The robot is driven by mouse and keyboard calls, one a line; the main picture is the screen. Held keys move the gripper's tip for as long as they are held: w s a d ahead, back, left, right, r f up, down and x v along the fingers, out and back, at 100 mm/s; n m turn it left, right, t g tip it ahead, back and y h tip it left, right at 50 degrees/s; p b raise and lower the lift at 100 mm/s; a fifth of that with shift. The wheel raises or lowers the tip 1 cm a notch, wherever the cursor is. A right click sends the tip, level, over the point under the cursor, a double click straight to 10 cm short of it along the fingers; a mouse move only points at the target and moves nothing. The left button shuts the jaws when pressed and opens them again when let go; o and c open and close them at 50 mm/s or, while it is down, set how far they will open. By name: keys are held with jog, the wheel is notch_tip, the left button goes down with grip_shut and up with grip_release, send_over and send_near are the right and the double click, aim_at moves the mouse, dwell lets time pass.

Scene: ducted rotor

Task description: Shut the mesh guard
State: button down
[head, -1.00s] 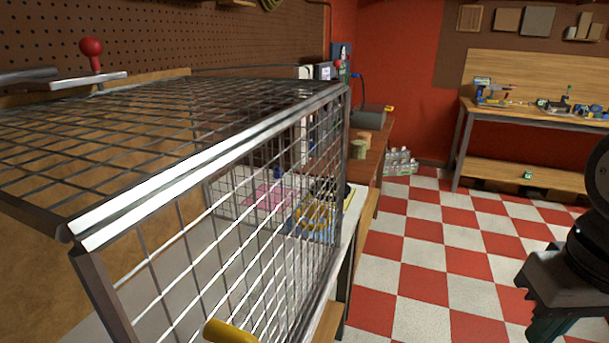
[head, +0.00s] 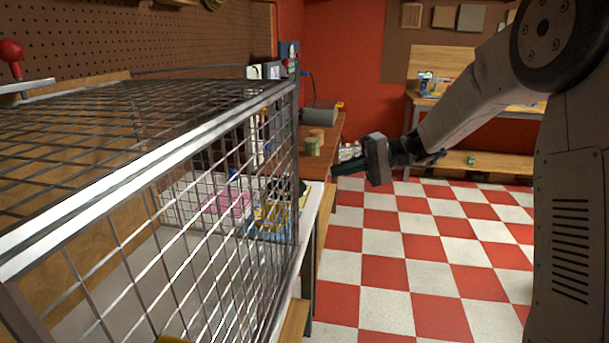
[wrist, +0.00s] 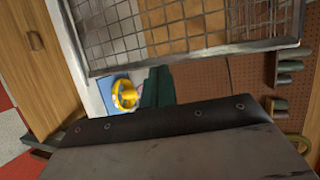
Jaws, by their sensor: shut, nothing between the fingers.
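The mesh guard is a grey wire cage over the bench. Its front mesh panel (head: 200,230) hangs from the white top bar, and how far it stands from closed is hard to tell. A yellow handle (head: 172,339) shows at the bottom picture edge. Through the mesh I see a yellow rotor part (head: 272,214) on a blue base; it also shows in the wrist view (wrist: 124,94). My gripper (head: 342,169) is shut and empty, to the right of the cage, with its green fingers pointing left. In the wrist view my fingers (wrist: 155,88) are below a mesh frame edge.
A red knob (head: 11,52) stands at the top left by the cage. Behind the cage the wooden bench (head: 327,135) holds a grey cylinder and small pots. A second workbench (head: 455,105) stands at the back. The red and white checkered floor (head: 400,270) is open at the right.

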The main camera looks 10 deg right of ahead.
jog(key=w+d+f+t+y, duration=0.2)
jog(key=w+d+f+y, duration=0.1)
jog(key=w, duration=0.4)
jog(key=s+a, duration=0.2)
jog(key=a, duration=0.9)
jog(key=shift+s+a+m, duration=0.2)
jog(key=shift+s+m, duration=0.1)
jog(key=shift+m, duration=0.1)
